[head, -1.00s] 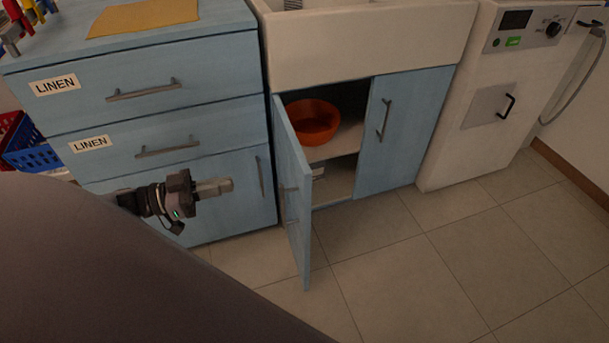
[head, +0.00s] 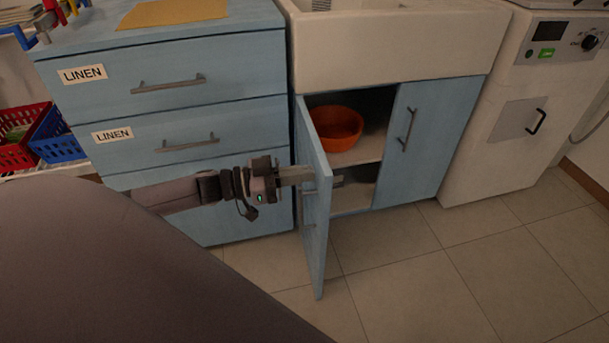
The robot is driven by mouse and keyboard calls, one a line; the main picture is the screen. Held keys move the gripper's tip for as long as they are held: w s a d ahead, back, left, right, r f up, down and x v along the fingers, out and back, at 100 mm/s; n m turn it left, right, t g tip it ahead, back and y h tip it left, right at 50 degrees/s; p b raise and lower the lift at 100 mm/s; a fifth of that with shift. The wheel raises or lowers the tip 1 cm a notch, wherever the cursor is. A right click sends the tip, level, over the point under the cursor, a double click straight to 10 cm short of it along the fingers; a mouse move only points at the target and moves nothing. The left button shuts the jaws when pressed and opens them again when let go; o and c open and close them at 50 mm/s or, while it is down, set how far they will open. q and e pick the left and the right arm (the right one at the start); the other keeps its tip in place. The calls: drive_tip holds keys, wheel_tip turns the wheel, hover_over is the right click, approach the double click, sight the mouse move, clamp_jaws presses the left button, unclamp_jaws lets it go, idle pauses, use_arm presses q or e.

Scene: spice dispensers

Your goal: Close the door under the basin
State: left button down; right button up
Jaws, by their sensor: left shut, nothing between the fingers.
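The blue left door (head: 314,235) under the white basin (head: 400,46) stands wide open, swung out toward me. The blue right door (head: 413,140) is shut, with a vertical metal handle. My left gripper (head: 306,173) is shut and empty, level with the upper part of the open door, on its outer face side near the handle. I cannot tell whether the fingertips touch the door. Inside the cabinet an orange bowl (head: 338,127) sits on the shelf (head: 365,150). My right gripper is not in view.
A blue drawer unit (head: 235,70) with LINEN labels stands to the left of the basin cabinet, behind my left arm. A white machine (head: 515,110) stands to the right. Red (head: 18,150) and blue (head: 58,137) baskets are at far left. The tiled floor (head: 430,270) in front is clear.

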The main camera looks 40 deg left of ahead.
use_arm(q)
drive_tip(key=shift+w+d, duration=0.3)
drive_tip(key=shift+w, duration=0.05)
